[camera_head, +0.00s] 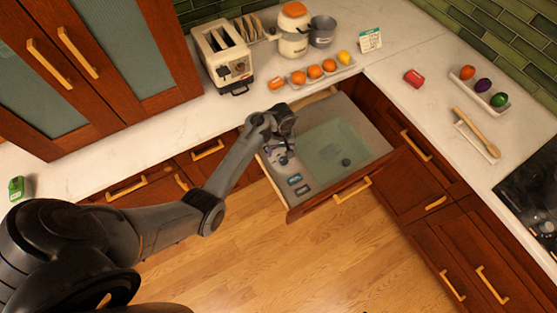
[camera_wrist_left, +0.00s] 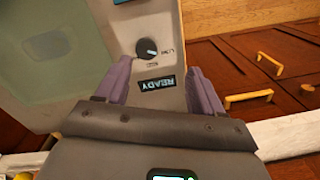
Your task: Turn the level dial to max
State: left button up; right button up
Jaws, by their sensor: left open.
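The level dial is a round black knob (camera_wrist_left: 147,48) on the grey control panel (camera_wrist_left: 172,22) in the left wrist view. Its pale mark points toward the lower right, with small lettering beside it that seems to read LOW. A READY display (camera_wrist_left: 157,85) is on the same panel. My left gripper (camera_wrist_left: 160,66) is open, its purple fingers either side of the display and the dial just beyond the tips, apart from them. In the head view my left gripper (camera_head: 284,150) is over the panel's left part and hides much of it. My right gripper is not in view.
The panel is in an open drawer (camera_head: 328,204) with a pale green lid (camera_head: 330,140) and a dark knob (camera_head: 346,162) on it. Two small displays (camera_head: 294,180) are near the drawer front. A toaster (camera_head: 222,55) and oranges (camera_head: 314,72) stand on the counter behind.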

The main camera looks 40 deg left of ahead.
aim_at(284, 160)
pick_arm(q)
jog(key=f, duration=0.2)
jog(key=w+f+b, duration=0.1)
jog(key=f, duration=0.2)
jog(key=w+f+b, duration=0.1)
jog(key=f, duration=0.1)
jog(key=shift+f, duration=0.2)
jog(key=shift+f+b, duration=0.35)
jog(key=shift+f, duration=0.55)
jog(key=c, duration=1.1)
jog(key=shift+o, duration=0.2)
